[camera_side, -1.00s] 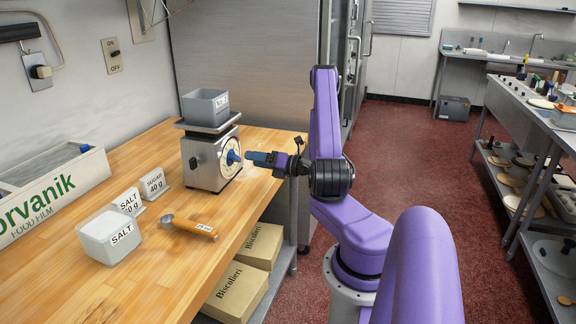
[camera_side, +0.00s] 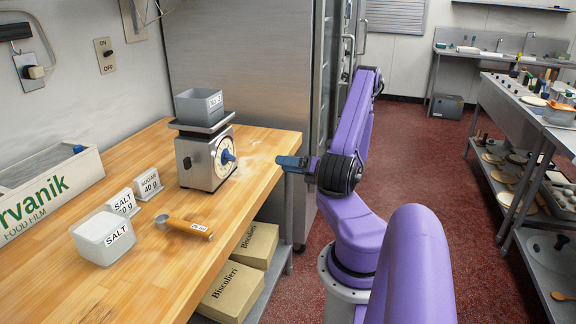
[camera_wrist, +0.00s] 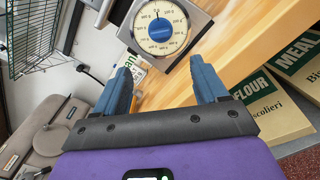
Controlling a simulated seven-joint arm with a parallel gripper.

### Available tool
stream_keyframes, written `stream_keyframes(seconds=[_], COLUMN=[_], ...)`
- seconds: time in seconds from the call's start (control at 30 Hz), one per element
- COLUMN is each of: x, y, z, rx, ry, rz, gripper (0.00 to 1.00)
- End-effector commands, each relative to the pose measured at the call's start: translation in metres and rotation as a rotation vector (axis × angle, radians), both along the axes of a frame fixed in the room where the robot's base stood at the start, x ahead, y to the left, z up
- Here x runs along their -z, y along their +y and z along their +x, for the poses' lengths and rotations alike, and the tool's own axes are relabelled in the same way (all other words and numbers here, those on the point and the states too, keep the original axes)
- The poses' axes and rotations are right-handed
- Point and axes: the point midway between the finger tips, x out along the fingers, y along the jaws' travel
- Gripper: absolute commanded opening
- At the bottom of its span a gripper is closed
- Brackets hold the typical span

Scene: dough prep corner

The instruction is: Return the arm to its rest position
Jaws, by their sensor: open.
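My gripper (camera_side: 291,163) is open and empty, to the right of the kitchen scale and out near the right edge of the wooden table. In the wrist view my gripper (camera_wrist: 168,85) shows its two blue fingers spread wide with nothing between them. The kitchen scale (camera_side: 207,160) stands on the table with its dial facing right, and a grey bin (camera_side: 199,108) sits on its pan. In the wrist view the scale's dial (camera_wrist: 160,27) with a blue knob is ahead of the fingers.
A white salt tub (camera_side: 103,238), a scoop with an orange handle (camera_side: 185,226) and small label cards (camera_side: 147,184) are on the wooden table (camera_side: 150,285). A film box (camera_side: 45,190) is at the left.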

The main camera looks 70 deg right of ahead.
Motion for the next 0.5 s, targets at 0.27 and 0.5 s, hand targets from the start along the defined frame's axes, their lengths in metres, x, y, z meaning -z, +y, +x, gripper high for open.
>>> stream_keyframes(seconds=[0.27, 0.5], x=[-0.001, -0.016], y=[0.004, 0.064], z=[0.004, 0.042], rx=[-0.028, -0.383], ry=[0.003, 0.019], rz=[-0.011, -0.16], gripper=[0.72, 0.72])
